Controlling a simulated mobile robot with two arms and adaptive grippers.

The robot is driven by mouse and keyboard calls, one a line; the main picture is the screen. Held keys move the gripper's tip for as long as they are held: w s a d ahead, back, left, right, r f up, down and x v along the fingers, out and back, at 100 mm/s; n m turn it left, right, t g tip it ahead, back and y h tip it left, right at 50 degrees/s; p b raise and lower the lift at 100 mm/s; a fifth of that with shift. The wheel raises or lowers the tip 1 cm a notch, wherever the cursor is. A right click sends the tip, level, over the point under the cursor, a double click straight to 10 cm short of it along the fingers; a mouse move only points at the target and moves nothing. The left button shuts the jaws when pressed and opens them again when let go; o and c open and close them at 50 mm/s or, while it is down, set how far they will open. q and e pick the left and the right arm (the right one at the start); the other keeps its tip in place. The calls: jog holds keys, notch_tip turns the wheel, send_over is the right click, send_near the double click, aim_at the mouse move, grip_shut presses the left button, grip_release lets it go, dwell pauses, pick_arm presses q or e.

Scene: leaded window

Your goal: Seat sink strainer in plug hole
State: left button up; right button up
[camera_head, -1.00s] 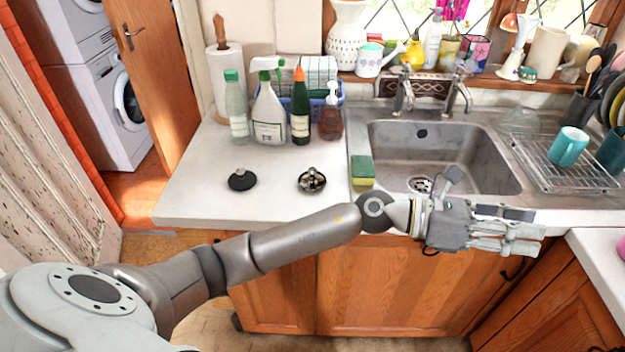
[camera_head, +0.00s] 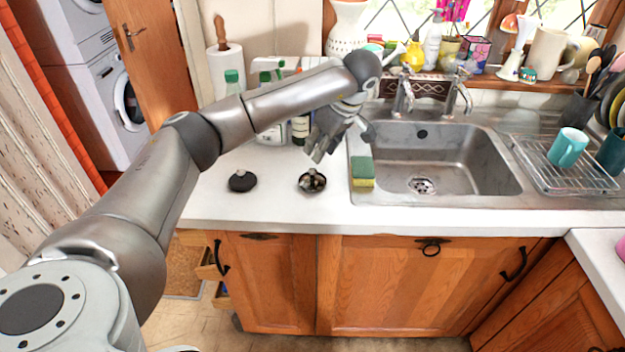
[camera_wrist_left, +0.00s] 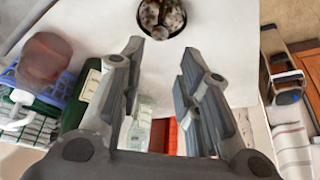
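The sink strainer (camera_head: 312,180), a small round metal piece with a dark rim, lies on the white counter left of the sink. In the left wrist view the strainer (camera_wrist_left: 161,16) is at the top edge, partly cut off, beyond the fingertips. The plug hole (camera_head: 421,185) is in the floor of the steel sink (camera_head: 450,150), in clear view. My left gripper (camera_head: 322,150) points down just behind the strainer, apart from it. In the left wrist view its fingers (camera_wrist_left: 160,62) are spread with nothing between them. My right gripper is not in view.
A black plug (camera_head: 242,181) lies left of the strainer. A green and yellow sponge (camera_head: 362,172) stands at the sink's left edge. Bottles, including a dark green one (camera_head: 300,128), stand behind the gripper. Two taps (camera_head: 404,95) rise behind the sink. A rack (camera_head: 560,165) is at right.

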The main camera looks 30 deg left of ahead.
aim_at(313, 170)
pick_arm(q)
jog(key=x, duration=0.4)
jog(key=shift+f+p, duration=0.3)
jog(key=shift+p, duration=0.1)
jog(key=x, duration=0.1)
jog(key=p+x, duration=0.1)
jog(key=x, duration=0.1)
jog(key=p+x, duration=0.1)
jog(key=x, duration=0.1)
jog(key=shift+d+f, duration=0.1)
jog(key=shift+d, duration=0.25)
jog(key=shift+a+f, duration=0.1)
jog(key=shift+f, duration=0.1)
grip_shut()
